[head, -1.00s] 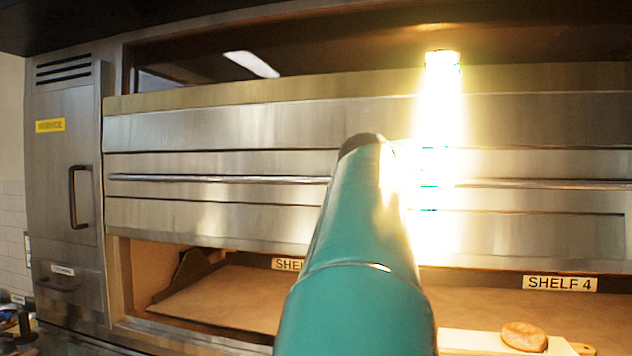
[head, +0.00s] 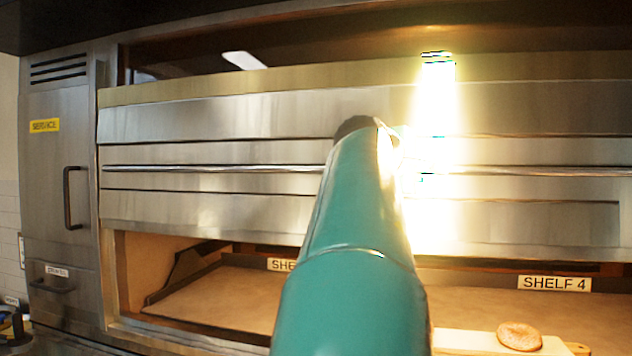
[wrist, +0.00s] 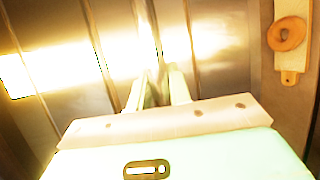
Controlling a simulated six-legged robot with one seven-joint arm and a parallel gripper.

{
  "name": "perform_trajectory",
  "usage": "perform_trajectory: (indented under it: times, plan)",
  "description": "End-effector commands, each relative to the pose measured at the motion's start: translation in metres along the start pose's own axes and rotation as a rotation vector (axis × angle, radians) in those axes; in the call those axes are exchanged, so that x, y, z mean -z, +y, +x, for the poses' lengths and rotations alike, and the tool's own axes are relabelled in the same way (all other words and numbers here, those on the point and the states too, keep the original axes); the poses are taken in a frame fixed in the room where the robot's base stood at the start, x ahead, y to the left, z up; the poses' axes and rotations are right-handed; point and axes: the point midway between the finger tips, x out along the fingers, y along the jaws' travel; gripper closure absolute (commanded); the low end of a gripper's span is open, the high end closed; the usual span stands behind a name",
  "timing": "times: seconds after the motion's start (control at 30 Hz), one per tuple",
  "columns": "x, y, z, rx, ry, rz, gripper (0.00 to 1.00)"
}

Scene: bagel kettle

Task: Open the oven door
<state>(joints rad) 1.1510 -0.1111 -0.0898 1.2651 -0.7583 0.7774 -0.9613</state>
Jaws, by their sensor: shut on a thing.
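The oven door is a wide brushed-steel panel (head: 220,210) with a long horizontal handle bar (head: 220,169). In the head view it stands raised, with an open gap below its lower edge that shows the shelf inside. My teal arm crosses the middle of the door and hides my gripper in that view. In the wrist view my gripper (wrist: 158,97) is at the door, its two fingers close together on the handle bar (wrist: 155,45). Glare washes out part of the bar and the panel.
A bagel (head: 519,336) lies on a pale board (head: 465,341) at the lower right, near the "SHELF 4" label (head: 554,283). The bagel also shows in the wrist view (wrist: 289,34). A service cabinet (head: 55,150) with a dark handle stands left of the oven.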

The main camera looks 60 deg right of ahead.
Motion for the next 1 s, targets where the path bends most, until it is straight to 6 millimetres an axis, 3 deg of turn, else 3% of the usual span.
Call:
perform_trajectory:
  times: [0.2,0.4,0.83,0.87,0.93,1.0]
  plan:
    - [-0.004,0.039,-0.006,-0.007,-0.002,0.003,1.0]
    - [-0.005,0.061,-0.011,-0.005,-0.002,0.001,1.0]
    - [-0.005,0.067,-0.013,-0.002,0.0,-0.003,1.0]
    - [-0.005,0.067,-0.013,-0.002,0.0,-0.003,0.76]
    - [-0.005,0.067,-0.013,-0.002,0.001,-0.002,0.63]
    - [-0.005,0.067,-0.013,-0.002,0.001,-0.002,0.59]
